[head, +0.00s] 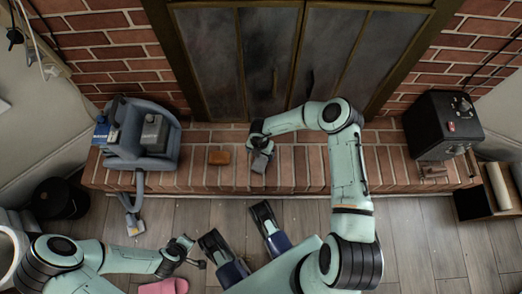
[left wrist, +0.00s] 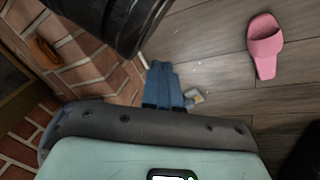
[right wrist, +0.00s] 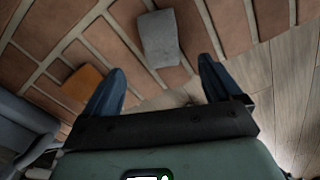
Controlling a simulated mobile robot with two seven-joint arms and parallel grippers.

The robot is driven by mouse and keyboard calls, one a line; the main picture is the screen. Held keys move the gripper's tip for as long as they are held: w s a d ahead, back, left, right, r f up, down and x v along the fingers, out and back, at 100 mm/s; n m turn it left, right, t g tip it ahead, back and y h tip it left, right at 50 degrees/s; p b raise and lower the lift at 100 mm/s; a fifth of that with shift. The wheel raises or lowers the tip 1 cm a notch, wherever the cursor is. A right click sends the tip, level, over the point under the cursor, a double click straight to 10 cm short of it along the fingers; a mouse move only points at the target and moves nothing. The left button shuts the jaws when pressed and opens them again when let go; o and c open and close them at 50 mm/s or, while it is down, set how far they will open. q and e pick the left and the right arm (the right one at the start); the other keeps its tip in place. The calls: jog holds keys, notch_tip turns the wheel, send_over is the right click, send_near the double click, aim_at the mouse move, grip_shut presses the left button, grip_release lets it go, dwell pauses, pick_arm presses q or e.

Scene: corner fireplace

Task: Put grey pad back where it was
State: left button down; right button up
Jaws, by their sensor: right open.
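The grey pad (head: 260,162) is a small flat block on the brick hearth, partly covered by my right gripper in the head view. In the right wrist view the pad (right wrist: 158,38) lies ahead of the fingertips, toward the gap between them. My right gripper (right wrist: 160,68) is open, its two blue fingers wide apart with nothing between them. My left gripper (left wrist: 162,68) has its fingers together with nothing visible held; in the head view it (head: 190,243) is low over the floor, away from the pad.
An orange-brown block (head: 219,157) lies on the hearth left of the pad. A blue-grey machine (head: 145,135) with a hose stands at the hearth's left, a black box (head: 443,125) at its right. A pink slipper (left wrist: 265,46) lies on the floor. The hearth right of the pad is clear.

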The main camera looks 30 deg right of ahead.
pick_arm(q)
jog(key=shift+w+d+r+p, duration=0.2)
jog(key=shift+w+r, duration=0.15)
jog(key=shift+r, duration=0.2)
jog(key=shift+w+d+r+p, duration=0.1)
jog(key=shift+w+r+p, duration=0.15)
jog(key=shift+r, duration=0.25)
pick_arm(e)
jog(key=s+a+r+m+t+y, duration=0.1)
jog(key=s+a+m, duration=0.1)
jog(key=s+m, duration=0.6)
jog(key=s+a+r+m+t+y, duration=0.1)
jog(key=s+m, duration=0.7)
jog(key=m, duration=1.4)
jog(key=shift+a+r+t, duration=0.5)
jog(key=shift+a+r, duration=0.25)
jog(key=shift+a, duration=0.4)
